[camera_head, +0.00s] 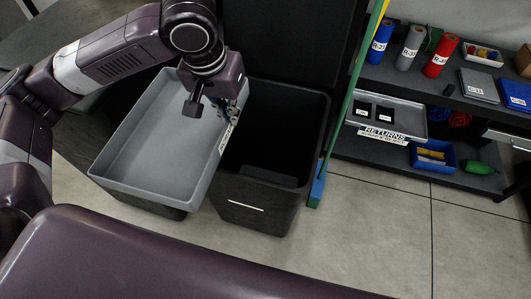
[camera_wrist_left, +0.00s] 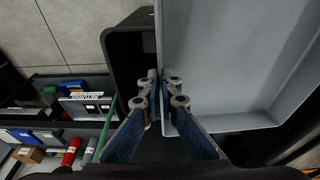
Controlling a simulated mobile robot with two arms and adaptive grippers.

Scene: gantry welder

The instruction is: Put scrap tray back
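The scrap tray (camera_head: 160,145) is a shallow, empty grey tray with a white label on its right wall. It is slightly tilted and overlaps the left side of an open black bin (camera_head: 258,205). My left gripper (camera_head: 228,108) is at the tray's right wall, with its fingers closed on the rim. In the left wrist view, the fingertips (camera_wrist_left: 160,82) pinch the wall of the tray (camera_wrist_left: 225,60) from both sides. The tray's underside and what supports it are mostly hidden. My right gripper is not in view.
A dark shelf (camera_head: 400,155) at right holds colored rolls, boxes and a grey tray labelled RETURNS (camera_head: 385,115). A green and blue upright post (camera_head: 340,120) stands between the bin and shelf. The floor (camera_head: 375,230) at front right is clear.

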